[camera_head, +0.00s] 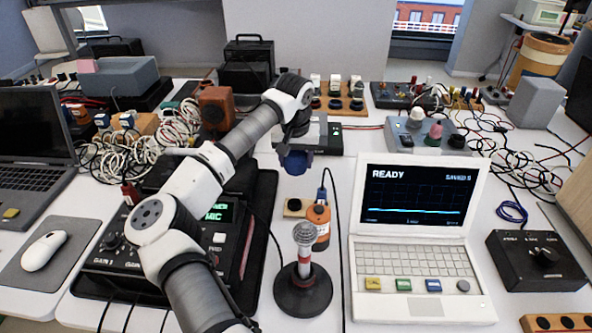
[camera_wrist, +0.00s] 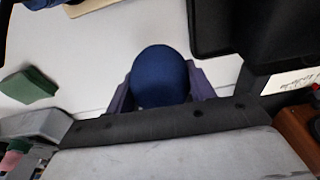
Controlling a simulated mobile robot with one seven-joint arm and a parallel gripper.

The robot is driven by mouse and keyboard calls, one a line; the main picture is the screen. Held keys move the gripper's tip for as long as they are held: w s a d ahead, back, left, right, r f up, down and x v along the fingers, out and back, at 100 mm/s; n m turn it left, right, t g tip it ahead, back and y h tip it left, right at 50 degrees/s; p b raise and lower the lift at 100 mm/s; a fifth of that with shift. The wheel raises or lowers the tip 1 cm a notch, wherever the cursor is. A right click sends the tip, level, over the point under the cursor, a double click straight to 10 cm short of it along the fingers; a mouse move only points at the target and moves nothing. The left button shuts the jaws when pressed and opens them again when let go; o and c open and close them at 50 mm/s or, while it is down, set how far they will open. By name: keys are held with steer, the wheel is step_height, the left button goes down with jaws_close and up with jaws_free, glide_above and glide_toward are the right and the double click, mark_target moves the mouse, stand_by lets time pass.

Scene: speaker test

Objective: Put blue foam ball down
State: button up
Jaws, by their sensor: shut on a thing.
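The blue foam ball (camera_wrist: 160,76) shows in the wrist view, held between the two fingers of my gripper (camera_wrist: 161,92). A white surface lies beyond it in that view. In the head view my gripper (camera_head: 296,162) is above the table, behind the microphone and left of the white laptop. A small dark blue patch shows at the gripper there; I cannot clearly tell ball from fingers.
A microphone on a round black base (camera_head: 303,290) and an orange bottle (camera_head: 318,222) stand in front of the gripper. A white laptop (camera_head: 415,240) is at right. A grey box with knobs (camera_head: 428,135) and tangled cables (camera_head: 530,160) lie further back right.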

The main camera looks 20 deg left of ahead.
mark_target(296, 180)
steer(key=shift+f, duration=2.1)
steer(key=shift+f, duration=0.2)
steer(key=o, duration=0.7)
steer(key=shift+c, duration=0.2)
steer(key=shift+r, duration=0.15)
steer(key=r, duration=0.4)
steer(key=s+r, duration=0.1)
steer(key=r, duration=0.7)
steer(key=shift+s+d+b, duration=0.25)
steer(key=shift+s+b, duration=0.05)
steer(key=shift+s, duration=0.05)
